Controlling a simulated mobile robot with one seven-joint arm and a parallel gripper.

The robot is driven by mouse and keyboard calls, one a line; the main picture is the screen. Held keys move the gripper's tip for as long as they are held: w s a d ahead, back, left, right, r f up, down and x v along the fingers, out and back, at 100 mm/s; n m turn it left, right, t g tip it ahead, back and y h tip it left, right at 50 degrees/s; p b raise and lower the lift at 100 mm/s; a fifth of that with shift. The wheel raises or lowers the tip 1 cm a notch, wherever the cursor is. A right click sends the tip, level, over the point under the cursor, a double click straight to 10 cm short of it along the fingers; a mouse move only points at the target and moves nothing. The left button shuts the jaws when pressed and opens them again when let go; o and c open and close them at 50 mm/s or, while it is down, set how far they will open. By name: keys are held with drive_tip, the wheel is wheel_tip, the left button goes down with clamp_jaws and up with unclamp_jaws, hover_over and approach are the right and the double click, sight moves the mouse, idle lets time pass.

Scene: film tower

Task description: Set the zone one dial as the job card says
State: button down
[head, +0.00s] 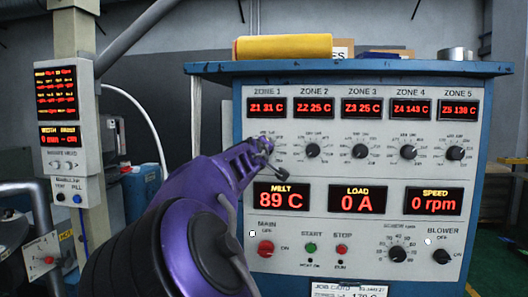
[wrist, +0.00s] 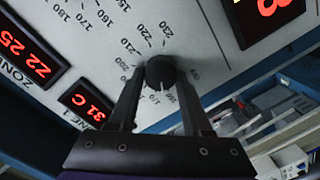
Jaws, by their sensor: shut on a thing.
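My gripper (head: 262,150) is at the zone one dial on the control panel (head: 360,175) and mostly hides it in the head view. In the wrist view the dial (wrist: 160,72) is a round black knob between the two fingers of my gripper (wrist: 158,82), which are shut on it. Its white mark points toward the bottom of the wrist picture, among labels too small to read surely. The zone one display (head: 266,107) reads Z1 31 C. The job card (head: 345,292) is cut off at the lower edge; "170 C" shows on it.
The zone two dial (head: 312,150) stands close to the right of my gripper. The MELT display (head: 282,196) is just below it. The red main switch (head: 265,248) is lower down. A grey post with displays (head: 70,130) stands at the left.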

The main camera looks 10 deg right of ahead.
drive_tip(key=shift+d+m, duration=0.1)
drive_tip(key=shift+m, duration=1.1)
drive_tip(key=shift+c, duration=1.7)
unclamp_jaws()
drive_tip(key=shift+s, duration=0.1)
